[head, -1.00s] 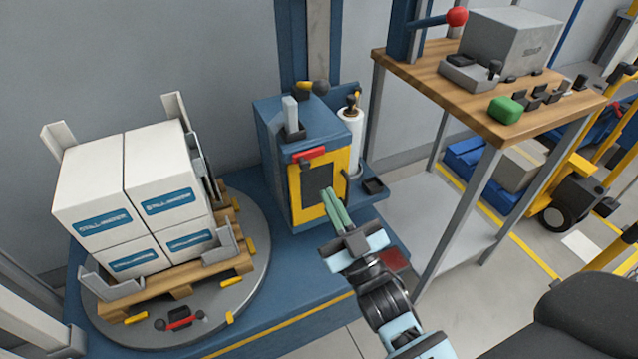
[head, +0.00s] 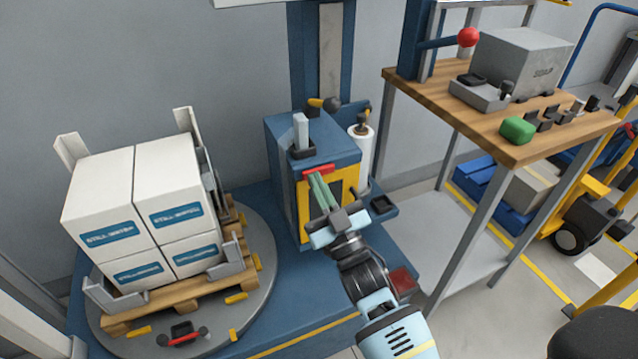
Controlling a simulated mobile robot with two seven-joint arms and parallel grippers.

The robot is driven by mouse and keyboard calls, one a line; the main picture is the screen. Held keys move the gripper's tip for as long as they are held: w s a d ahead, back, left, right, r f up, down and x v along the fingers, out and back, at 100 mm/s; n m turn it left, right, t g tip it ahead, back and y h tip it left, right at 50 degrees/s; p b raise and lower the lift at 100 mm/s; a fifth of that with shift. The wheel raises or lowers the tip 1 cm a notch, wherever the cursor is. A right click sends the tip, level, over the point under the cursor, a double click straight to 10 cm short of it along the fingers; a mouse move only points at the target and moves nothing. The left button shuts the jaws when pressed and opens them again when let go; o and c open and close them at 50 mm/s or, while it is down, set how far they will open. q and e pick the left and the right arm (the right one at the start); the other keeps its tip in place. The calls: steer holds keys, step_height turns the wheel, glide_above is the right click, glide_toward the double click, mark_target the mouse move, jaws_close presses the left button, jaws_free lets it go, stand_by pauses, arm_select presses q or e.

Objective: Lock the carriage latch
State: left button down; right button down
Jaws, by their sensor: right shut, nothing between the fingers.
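The blue carriage (head: 284,145) stands at the foot of the blue mast, with a yellow-framed front panel (head: 344,187). A red latch handle (head: 317,171) sits at the top left of that panel, partly hidden by my fingers. My right gripper (head: 316,178) is shut, its green fingertips at or just in front of the red handle; I cannot tell whether they touch it. A grey upright lever (head: 301,131) and a black knob (head: 332,103) are on top of the carriage. My left gripper is not in view.
A round turntable (head: 259,285) at left holds a pallet stacked with white boxes (head: 168,205). A white film roll (head: 363,150) stands right of the carriage. A wooden bench (head: 440,90) with a grey box (head: 525,62) and green block (head: 517,129) is at the right.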

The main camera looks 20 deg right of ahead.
steer(key=shift+f+n+y, duration=0.2)
steer(key=shift+n+y, duration=0.2)
steer(key=shift+n, duration=0.5)
steer(key=shift+f+n+g+y+p, duration=0.2)
steer(key=shift+n+g+y+p, duration=0.2)
steer(key=shift+n+y, duration=0.3)
steer(key=d+f+n+g+y+p, duration=0.1)
steer(key=n+g+p, duration=0.1)
steer(key=n, duration=0.4)
steer(key=f+n+g+y+p, duration=0.2)
steer(key=n+g+p, duration=0.1)
steer(key=n, duration=0.2)
steer(key=d+f+n+g+y+p, duration=0.1)
steer(key=n+g+p, duration=0.1)
steer(key=n, duration=0.4)
steer(key=shift+d+f+n+g+p, duration=0.3)
steer(key=shift+d+f+g+p, duration=0.1)
steer(key=shift+g, duration=0.1)
steer(key=shift+a, duration=0.15)
